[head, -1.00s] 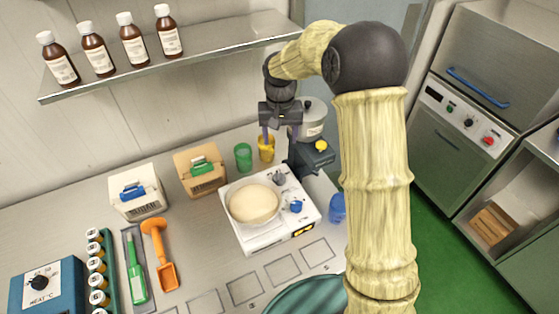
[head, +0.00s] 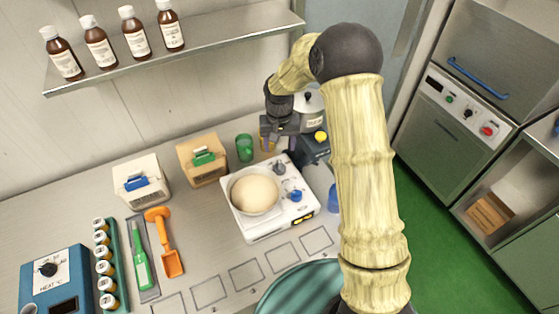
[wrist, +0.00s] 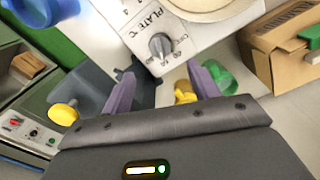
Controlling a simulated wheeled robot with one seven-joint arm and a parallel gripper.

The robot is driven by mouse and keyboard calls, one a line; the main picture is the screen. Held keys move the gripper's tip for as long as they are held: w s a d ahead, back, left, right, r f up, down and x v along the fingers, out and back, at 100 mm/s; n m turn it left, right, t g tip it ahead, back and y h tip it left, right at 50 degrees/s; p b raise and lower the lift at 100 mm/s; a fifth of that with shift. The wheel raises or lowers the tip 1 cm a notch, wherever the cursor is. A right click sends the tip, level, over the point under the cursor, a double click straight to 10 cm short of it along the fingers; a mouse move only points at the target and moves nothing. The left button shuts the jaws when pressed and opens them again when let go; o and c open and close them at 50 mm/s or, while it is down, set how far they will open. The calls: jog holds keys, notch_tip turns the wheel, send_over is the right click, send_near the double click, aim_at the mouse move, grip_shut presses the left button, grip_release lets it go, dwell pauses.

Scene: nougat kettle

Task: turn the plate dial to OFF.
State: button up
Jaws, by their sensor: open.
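The plate dial is a small grey knob (head: 279,168) on the white hot plate (head: 262,231), at its far right corner, beside a round pale-filled vessel (head: 255,193). In the wrist view the dial (wrist: 160,46) sits under printed "PLATE °C" lettering; its small scale marks are too blurred to tell its setting for sure. My gripper (head: 275,145) is behind the dial in the head view, its fingers partly hidden. In the wrist view my gripper (wrist: 162,85) is open, with purple fingers apart and the dial ahead of the gap, not touched.
A blue knob (head: 296,195) is on the hot plate's front right. A grey stand with a yellow knob (head: 320,136) is close to my gripper's right. Yellow (wrist: 184,93) and green (wrist: 222,79) cups are close by. A blue cup (head: 333,198) stands right.

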aim_at(280, 165)
notch_tip(280, 165, down, 10)
jog(key=p, duration=0.2)
jog(key=shift+r+p, duration=0.15)
jog(key=shift+p, duration=0.2)
jog(key=shift+c, duration=0.2)
jog(key=c, duration=0.9)
